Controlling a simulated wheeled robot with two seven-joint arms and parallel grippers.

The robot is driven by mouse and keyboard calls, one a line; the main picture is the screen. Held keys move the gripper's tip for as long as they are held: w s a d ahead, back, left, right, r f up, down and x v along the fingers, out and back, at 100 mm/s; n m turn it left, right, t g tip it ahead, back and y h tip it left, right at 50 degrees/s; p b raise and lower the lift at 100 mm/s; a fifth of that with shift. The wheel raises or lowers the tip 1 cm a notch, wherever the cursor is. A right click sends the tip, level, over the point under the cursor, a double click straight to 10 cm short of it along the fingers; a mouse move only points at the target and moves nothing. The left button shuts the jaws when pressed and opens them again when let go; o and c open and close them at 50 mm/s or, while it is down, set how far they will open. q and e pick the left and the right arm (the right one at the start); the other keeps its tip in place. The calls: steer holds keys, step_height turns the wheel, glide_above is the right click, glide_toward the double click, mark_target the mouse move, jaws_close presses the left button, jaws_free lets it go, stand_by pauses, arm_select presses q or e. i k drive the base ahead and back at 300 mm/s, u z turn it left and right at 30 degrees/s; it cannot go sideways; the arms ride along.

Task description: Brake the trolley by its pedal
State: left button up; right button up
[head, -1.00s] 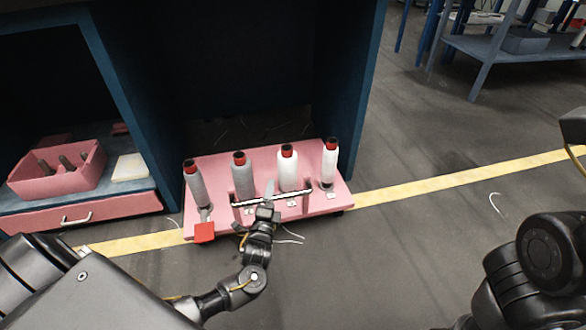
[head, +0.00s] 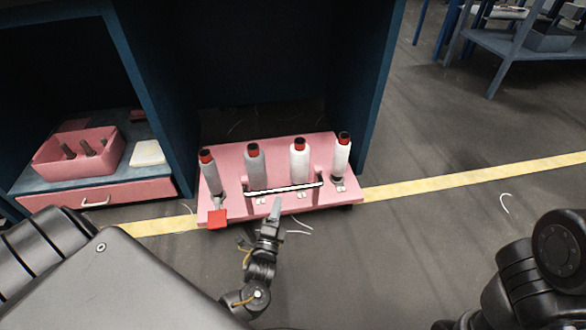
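The pink trolley (head: 228,159) stands low on the floor at the mouth of a dark cabinet bay. It carries several thread bobbins with red tops. A black-and-white handle bar (head: 285,189) runs along its front. The red pedal (head: 217,219) sticks out at its front left corner. My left gripper (head: 276,204) is in front of the trolley, just below the handle bar and to the right of the pedal, apart from the pedal. Its fingers overlap in this view, so I cannot tell their opening. My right gripper is out of view; only part of that arm shows at the right.
A blue cabinet with a pink drawer (head: 105,194) and a pink bin (head: 72,166) stands at the left. A blue panel (head: 370,100) borders the bay at the right. A yellow floor line (head: 450,182) passes the trolley. Floor at the right is clear apart from thread scraps.

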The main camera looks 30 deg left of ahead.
mark_target(217, 218)
steer(key=u, duration=1.75)
